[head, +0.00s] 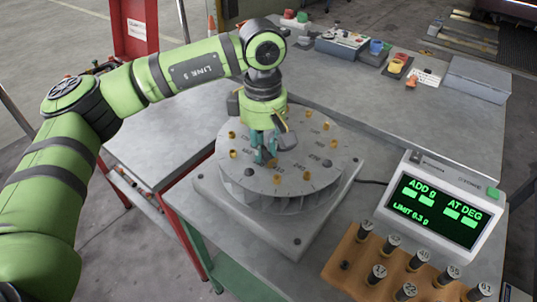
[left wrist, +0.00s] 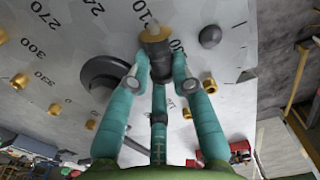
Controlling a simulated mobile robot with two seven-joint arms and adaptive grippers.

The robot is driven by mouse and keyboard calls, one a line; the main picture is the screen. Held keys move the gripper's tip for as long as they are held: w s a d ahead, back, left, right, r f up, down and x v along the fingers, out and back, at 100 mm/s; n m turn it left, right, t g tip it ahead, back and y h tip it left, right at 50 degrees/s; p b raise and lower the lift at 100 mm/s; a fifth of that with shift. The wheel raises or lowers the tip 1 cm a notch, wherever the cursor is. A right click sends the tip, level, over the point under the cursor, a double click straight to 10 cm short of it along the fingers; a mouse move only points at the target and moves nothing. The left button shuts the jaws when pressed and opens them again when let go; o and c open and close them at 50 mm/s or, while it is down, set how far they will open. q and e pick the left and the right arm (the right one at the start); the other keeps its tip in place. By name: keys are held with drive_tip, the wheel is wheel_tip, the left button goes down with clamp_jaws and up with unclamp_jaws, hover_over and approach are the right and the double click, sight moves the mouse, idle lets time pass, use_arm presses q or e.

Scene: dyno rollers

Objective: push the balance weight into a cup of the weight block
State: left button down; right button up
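The balance weight (left wrist: 155,48) is a small dark cylinder between my left gripper's fingertips (left wrist: 160,70) in the left wrist view. Its far end meets a brass cup (left wrist: 155,33) beside the 210 mark; how deep it sits cannot be told. In the head view my left gripper (head: 265,157) points down at the front part of the grey round disc (head: 302,160), which carries several brass cups. Its teal fingers hide most of the weight. The wooden weight block (head: 338,282) stands front right with several numbered dark weights and one dark, seemingly empty hole (head: 345,265). My right gripper is out of view.
A display (head: 440,205) with green text stands right of the disc. Dark round knobs (head: 248,172) rise from the disc. Colored boxes and buttons (head: 375,47) line the back of the table.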

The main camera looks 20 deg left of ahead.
sight(264, 149)
use_arm(q)
drive_tip(key=shift+r, duration=0.15)
drive_tip(key=shift+r, duration=0.2)
drive_tip(key=shift+r+p, duration=1.7)
drive_tip(key=shift+r, duration=1)
